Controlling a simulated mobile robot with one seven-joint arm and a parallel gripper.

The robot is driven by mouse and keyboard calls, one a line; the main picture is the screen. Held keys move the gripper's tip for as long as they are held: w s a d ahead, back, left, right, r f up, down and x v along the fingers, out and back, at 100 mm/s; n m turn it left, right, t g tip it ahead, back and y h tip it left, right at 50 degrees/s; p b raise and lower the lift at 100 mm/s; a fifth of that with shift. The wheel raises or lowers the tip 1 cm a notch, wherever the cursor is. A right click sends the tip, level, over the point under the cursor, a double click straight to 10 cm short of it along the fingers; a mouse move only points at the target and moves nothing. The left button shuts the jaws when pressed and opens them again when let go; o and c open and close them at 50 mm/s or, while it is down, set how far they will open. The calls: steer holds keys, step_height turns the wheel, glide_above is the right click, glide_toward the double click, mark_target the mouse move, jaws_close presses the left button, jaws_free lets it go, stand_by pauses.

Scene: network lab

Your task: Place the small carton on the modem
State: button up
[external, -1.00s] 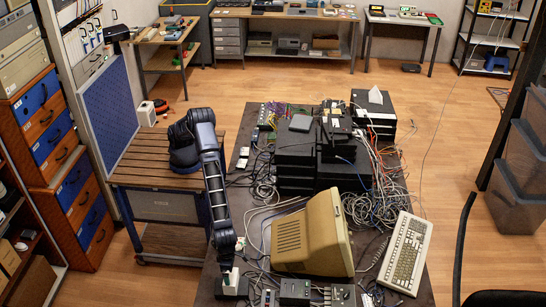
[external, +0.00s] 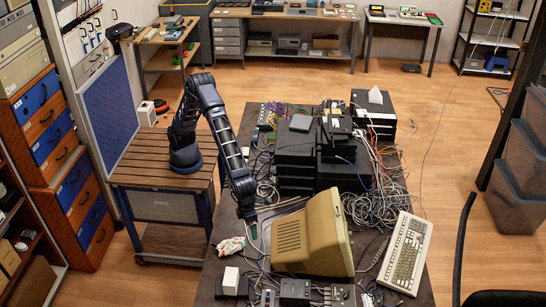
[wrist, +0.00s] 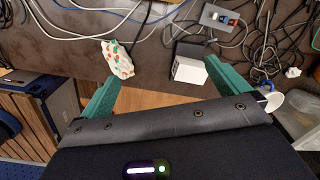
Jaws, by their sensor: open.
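The small carton (external: 231,278) is a plain white box. It stands upright on a flat dark box, which looks like the modem (external: 240,291), at the near left of the dark table. In the wrist view the carton (wrist: 187,70) shows beyond the fingers, nearer the right one, with the dark box (wrist: 190,50) partly behind it. My gripper (external: 252,231) is above the table, behind and to the right of the carton and apart from it. In the wrist view its green fingers (wrist: 162,74) are spread wide with nothing held between them.
A crumpled white cloth with red and green spots (external: 231,245) lies behind the carton. A beige monitor (external: 312,237) stands to the right, with a keyboard (external: 406,254) beyond it. Loose cables (external: 262,191) and small devices (external: 295,291) crowd the table. Stacked black boxes (external: 296,160) stand farther back.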

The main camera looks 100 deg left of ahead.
steer(key=w+a+r+n+t, duration=0.15)
steer(key=a+r+n, duration=0.35)
steer(key=a, duration=0.5)
steer(key=w+a+r+n+g, duration=0.1)
steer(key=w+a+r+n, duration=0.1)
steer(key=a+r, duration=0.55)
steer(key=s+a+r+n+t, duration=0.1)
steer(key=s+a+r+n, duration=0.2)
steer(key=a, duration=0.7)
steer(key=a+r+n, duration=0.2)
steer(key=a+n, duration=0.2)
steer(key=a, duration=0.6)
steer(key=s+a+r+n+t, duration=0.1)
steer(key=s+a+n, duration=0.35)
steer(key=a, duration=0.35)
steer(key=s+a+r+n, duration=0.1)
steer(key=s+a+n, duration=0.4)
steer(key=a, duration=0.4)
steer(key=s+a+f+n, duration=0.2)
steer(key=s+a+n, duration=0.1)
steer(key=s, duration=0.4)
steer(key=s+a+f+n+t, duration=0.1)
steer(key=s+a+n, duration=0.3)
steer(key=s+a, duration=0.2)
steer(key=shift+s+f, duration=0.35)
steer(key=shift+f, duration=0.05)
